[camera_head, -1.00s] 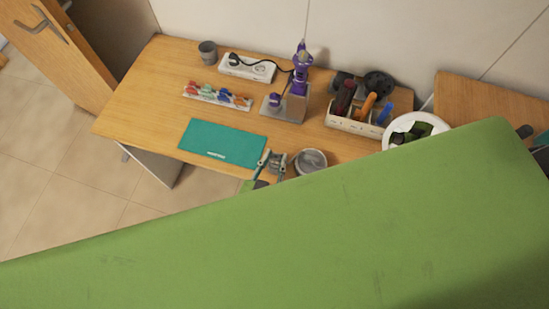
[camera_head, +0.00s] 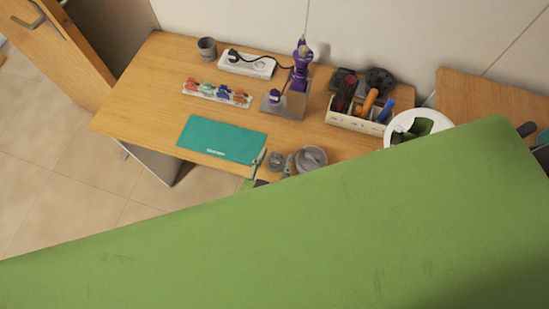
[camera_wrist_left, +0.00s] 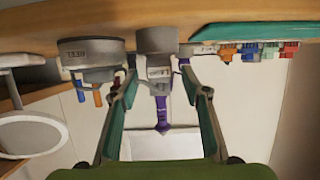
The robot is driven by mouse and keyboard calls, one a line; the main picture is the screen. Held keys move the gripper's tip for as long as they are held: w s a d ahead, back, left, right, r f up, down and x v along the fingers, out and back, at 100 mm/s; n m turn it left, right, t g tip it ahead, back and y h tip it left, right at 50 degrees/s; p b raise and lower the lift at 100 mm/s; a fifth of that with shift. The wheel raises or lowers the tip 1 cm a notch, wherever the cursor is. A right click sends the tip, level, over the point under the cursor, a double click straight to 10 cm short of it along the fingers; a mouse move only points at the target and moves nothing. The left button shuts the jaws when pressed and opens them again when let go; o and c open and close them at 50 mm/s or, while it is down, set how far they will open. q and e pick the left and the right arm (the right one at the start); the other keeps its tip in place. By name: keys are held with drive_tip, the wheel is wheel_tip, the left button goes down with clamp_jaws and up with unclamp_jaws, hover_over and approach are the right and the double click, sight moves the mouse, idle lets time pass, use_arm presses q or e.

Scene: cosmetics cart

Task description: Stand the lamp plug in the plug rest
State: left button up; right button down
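A black plug (camera_head: 233,55) sits at the left end of the white power strip (camera_head: 262,68), with a black cord running right towards a purple device (camera_head: 301,68). I cannot tell for certain that it is the lamp plug. A small grey cup-like holder (camera_head: 275,160) stands at the table's front edge; it shows in the left wrist view with a label (camera_wrist_left: 157,76) and may be the plug rest. My left gripper (camera_head: 272,165) is open, its green fingers apart on either side of this holder in view; in the left wrist view (camera_wrist_left: 165,95) no grasp shows. My right gripper is not in view.
A wider grey round container (camera_head: 311,158) stands close right of the holder. A teal mat (camera_head: 222,139) lies left. Behind are coloured clips (camera_head: 217,93), a grey cup (camera_head: 207,48) and a tool box (camera_head: 355,123). My green arm covers the foreground.

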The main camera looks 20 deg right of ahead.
use_arm(q)
drive_tip(key=shift+s+a, duration=0.1)
drive_tip(key=v, duration=1.1)
drive_tip(key=shift+s+a+r, duration=0.15)
drive_tip(key=shift+s+a, duration=0.05)
drive_tip(key=shift+s, duration=0.05)
idle(0.4)
